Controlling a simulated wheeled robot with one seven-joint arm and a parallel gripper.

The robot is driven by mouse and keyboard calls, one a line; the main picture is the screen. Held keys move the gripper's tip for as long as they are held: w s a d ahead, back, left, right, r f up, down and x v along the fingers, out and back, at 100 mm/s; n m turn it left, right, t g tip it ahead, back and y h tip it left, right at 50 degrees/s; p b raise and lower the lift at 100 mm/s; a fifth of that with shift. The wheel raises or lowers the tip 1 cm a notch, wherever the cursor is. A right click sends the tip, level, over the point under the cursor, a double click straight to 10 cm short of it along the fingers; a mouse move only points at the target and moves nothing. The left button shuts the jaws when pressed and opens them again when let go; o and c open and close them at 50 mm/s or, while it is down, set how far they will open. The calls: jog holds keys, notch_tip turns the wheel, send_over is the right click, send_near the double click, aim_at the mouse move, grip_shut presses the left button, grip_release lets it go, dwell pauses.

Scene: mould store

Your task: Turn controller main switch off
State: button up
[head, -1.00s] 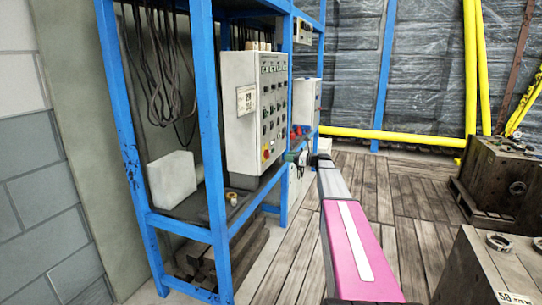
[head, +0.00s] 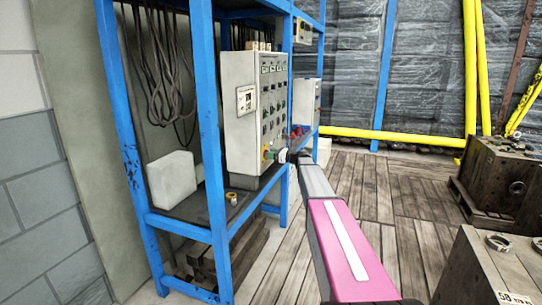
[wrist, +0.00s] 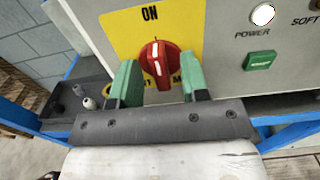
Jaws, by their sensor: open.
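The controller (head: 242,110) is a pale grey box with rows of buttons on its front, standing on the blue rack's shelf. Its main switch is a red rotary knob (wrist: 155,58) on a yellow plate (wrist: 117,30), at the lower part of the front in the wrist view. The knob's white line points up, roughly toward the word ON. My gripper (wrist: 159,80) is open, with its green fingers at the left and right of the knob. I cannot tell whether either finger touches it.
A white POWER lamp (wrist: 263,15) and a green button (wrist: 260,60) sit right of the switch. A blue rack post (head: 212,150) stands left of the controller. A white block (head: 172,179) is on the shelf.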

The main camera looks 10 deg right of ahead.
grip_shut()
jog(key=shift+s+a+f+n, duration=0.1)
jog(key=shift+n, duration=2.9)
jog(key=shift+s+f+n, duration=0.1)
jog(key=shift+n, duration=2.9)
jog(key=shift+s+a+f+n, duration=0.1)
jog(key=shift+n, duration=2.9)
